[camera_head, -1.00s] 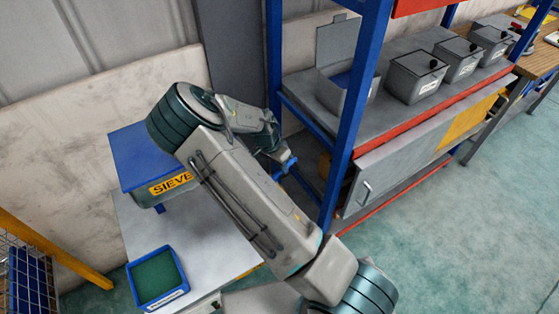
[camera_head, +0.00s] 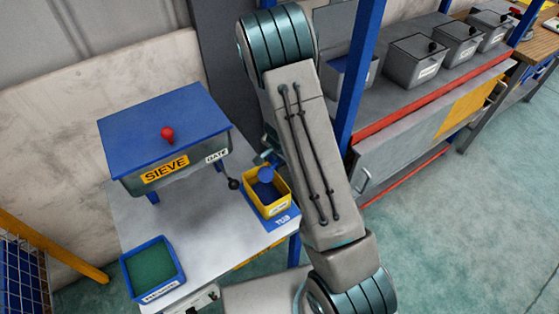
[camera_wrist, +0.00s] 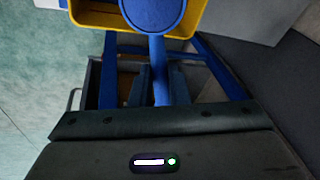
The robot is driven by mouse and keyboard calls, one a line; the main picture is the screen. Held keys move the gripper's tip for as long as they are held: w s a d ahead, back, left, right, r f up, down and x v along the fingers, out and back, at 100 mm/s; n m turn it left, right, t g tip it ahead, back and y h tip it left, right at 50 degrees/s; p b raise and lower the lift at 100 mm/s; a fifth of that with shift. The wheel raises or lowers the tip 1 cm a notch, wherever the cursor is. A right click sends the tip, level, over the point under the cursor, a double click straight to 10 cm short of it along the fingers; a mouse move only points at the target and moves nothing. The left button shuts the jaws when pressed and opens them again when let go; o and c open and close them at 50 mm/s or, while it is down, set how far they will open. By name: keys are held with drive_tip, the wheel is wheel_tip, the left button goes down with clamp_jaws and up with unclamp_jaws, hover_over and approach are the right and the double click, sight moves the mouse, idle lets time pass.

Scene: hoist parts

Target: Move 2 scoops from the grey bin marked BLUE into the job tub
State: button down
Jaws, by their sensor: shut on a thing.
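My gripper (camera_wrist: 161,85) is shut on the handle of a blue scoop (camera_wrist: 158,55). The scoop's round head (camera_head: 264,189) is over the yellow job tub (camera_head: 284,205), whose yellow rim shows around the head in the wrist view (camera_wrist: 95,20). I cannot tell whether the scoop is loaded, or what lies in the tub beneath it. A grey bin (camera_head: 334,86) on the shelf has its lid raised and blue showing inside. It is partly behind a blue post and my arm, and its marking cannot be read.
The tub stands on a blue patch (camera_head: 283,223) at the bench's right edge. A blue-lidded sieve box (camera_head: 165,135) with a red knob and a black-knobbed gate lever (camera_head: 233,184) is beside it. A green-lined blue tray (camera_head: 153,268) sits at front left. Several lidded grey bins (camera_head: 415,62) line the shelf.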

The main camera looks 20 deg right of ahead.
drive_tip(key=b, duration=0.3)
drive_tip(key=shift+f+t+y+b, duration=0.3)
drive_tip(key=shift+f+b, duration=0.05)
drive_tip(key=shift+b, duration=0.05)
drive_tip(key=b, duration=0.4)
drive_tip(key=t+y+b, duration=0.1)
drive_tip(key=b, duration=0.4)
drive_tip(key=t+b, duration=0.1)
drive_tip(key=b, duration=0.4)
drive_tip(key=shift+s+d+f+y, duration=0.2)
drive_tip(key=shift+s+d+y, duration=0.05)
drive_tip(key=shift+y, duration=0.15)
drive_tip(key=t+y+b, duration=0.1)
drive_tip(key=b, duration=0.8)
drive_tip(key=f+n+t+y+b, duration=0.1)
drive_tip(key=t+b, duration=0.1)
drive_tip(key=b, duration=0.8)
drive_tip(key=shift+s+d+t+y, duration=0.2)
drive_tip(key=shift+t+y, duration=0.1)
drive_tip(key=shift+y, duration=0.1)
drive_tip(key=b, duration=0.3)
drive_tip(key=shift+r+t, duration=0.1)
drive_tip(key=shift+t, duration=0.2)
drive_tip(key=shift+r+y+b, duration=0.2)
drive_tip(key=shift+y+b, duration=0.1)
drive_tip(key=shift+b, duration=0.25)
drive_tip(key=shift+r, duration=0.15)
